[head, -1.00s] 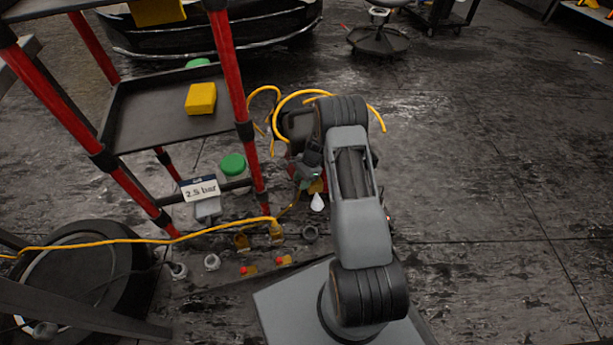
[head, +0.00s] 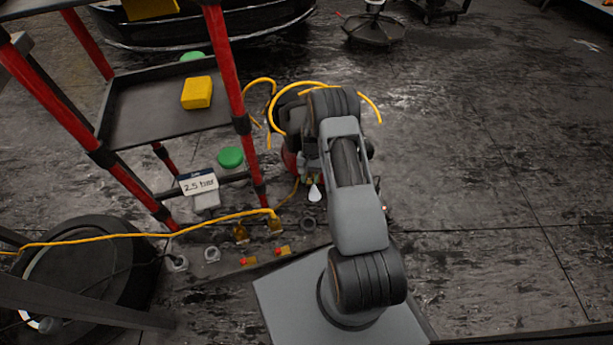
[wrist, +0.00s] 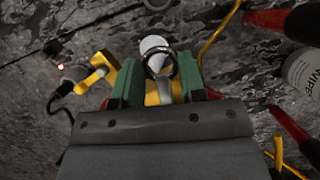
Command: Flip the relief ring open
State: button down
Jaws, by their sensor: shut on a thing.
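In the wrist view my gripper (wrist: 158,78) has its two green finger pads on either side of a small metal ring (wrist: 160,64), the relief ring. It is shut on the ring, which stands up between the pads. A pale rounded part (wrist: 152,44) shows just beyond the ring, and a yellow part shows below it between the fingers. In the head view my gripper is mostly hidden behind my forearm. A white drop-shaped piece (head: 315,193) shows beside it there, and the ring itself cannot be made out.
A red-post cart (head: 228,70) with a yellow block (head: 197,92) stands to the left. A "2.5 bar" sign (head: 199,184) and a green round cap (head: 230,157) are below its shelf. Yellow hoses (head: 150,233) run across the floor. The floor on the right is clear.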

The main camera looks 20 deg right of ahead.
jog(key=shift+s+d+n+h, duration=0.15)
jog(key=shift+d+n+h, duration=0.25)
jog(key=shift+n, duration=0.5)
jog(key=c, duration=0.7)
grip_release()
jog(key=p+v, duration=0.4)
jog(key=v, duration=0.9)
jog(key=shift+r, duration=0.3)
jog(key=shift+w, duration=0.25)
